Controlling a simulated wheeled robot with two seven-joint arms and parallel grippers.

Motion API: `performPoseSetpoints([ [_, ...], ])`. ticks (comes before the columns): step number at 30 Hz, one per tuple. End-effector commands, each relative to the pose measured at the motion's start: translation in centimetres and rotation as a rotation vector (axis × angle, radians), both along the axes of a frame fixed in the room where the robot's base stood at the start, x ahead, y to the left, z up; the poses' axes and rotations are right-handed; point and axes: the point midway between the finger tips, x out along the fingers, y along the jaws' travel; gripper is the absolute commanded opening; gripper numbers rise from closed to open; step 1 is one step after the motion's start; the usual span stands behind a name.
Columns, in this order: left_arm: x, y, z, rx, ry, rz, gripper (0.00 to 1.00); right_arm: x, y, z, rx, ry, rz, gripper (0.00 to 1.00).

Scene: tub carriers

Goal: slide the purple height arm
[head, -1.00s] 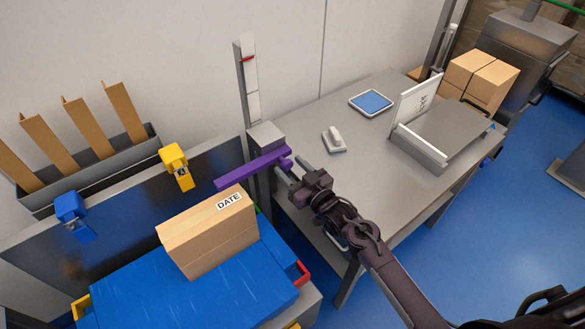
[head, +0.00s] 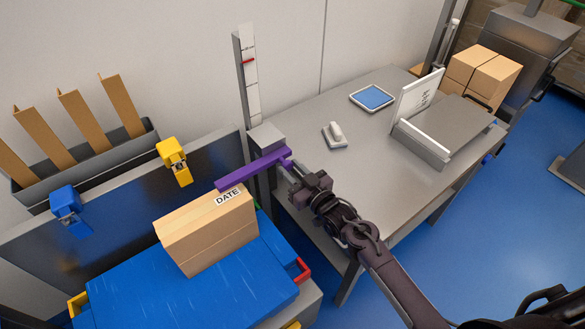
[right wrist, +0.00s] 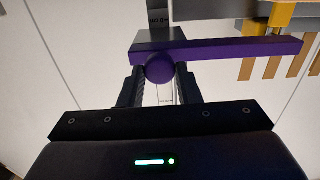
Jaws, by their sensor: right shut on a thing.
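The purple height arm (head: 245,172) is a flat bar reaching left from a grey block (head: 266,138) on an upright post. Its free end is just above the far edge of the cardboard box (head: 205,238) labelled DATE; I cannot tell whether they touch. My right gripper (head: 289,166) is at the arm's right end. In the right wrist view, the purple bar (right wrist: 235,48) crosses the picture, and its round purple knob (right wrist: 160,68) is between the two fingers of my right gripper (right wrist: 160,80), which is shut on it. My left gripper does not show.
A scale strip (head: 251,85) with a red mark rises behind the block. The box stands on a blue surface (head: 190,290). A blue clip (head: 66,208) and a yellow clip (head: 173,160) hang on the grey panel. The grey table (head: 330,185) is to the right.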

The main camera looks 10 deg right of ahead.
Motion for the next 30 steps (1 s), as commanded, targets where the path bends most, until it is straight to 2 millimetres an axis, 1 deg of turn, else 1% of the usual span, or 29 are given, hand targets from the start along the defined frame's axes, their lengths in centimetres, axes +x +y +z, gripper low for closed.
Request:
performPoseSetpoints([
  [1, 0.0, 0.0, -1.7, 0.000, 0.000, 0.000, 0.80, -0.1, 0.0, -2.2, -0.001, 0.003, 0.001, 0.00],
  [3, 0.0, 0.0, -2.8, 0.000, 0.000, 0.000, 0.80, 0.0, 0.0, -3.6, -0.001, 0.002, 0.001, 0.00],
  [6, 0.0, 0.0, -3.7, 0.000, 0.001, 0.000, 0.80, 0.0, 0.0, -4.9, -0.001, 0.002, 0.000, 0.00],
  [16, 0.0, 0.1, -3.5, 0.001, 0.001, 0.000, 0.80, -0.1, 0.0, -4.9, -0.001, 0.003, 0.000, 0.00],
  [17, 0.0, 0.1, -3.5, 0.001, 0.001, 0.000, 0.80, -0.1, 0.0, -4.9, -0.001, 0.003, 0.000, 0.33],
  [21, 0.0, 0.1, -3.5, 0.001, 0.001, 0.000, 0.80, -0.1, 0.0, -4.9, -0.001, 0.003, 0.000, 0.51],
  [30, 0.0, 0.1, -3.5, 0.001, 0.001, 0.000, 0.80, -0.2, -0.1, -4.9, -0.001, 0.002, 0.000, 0.52],
])
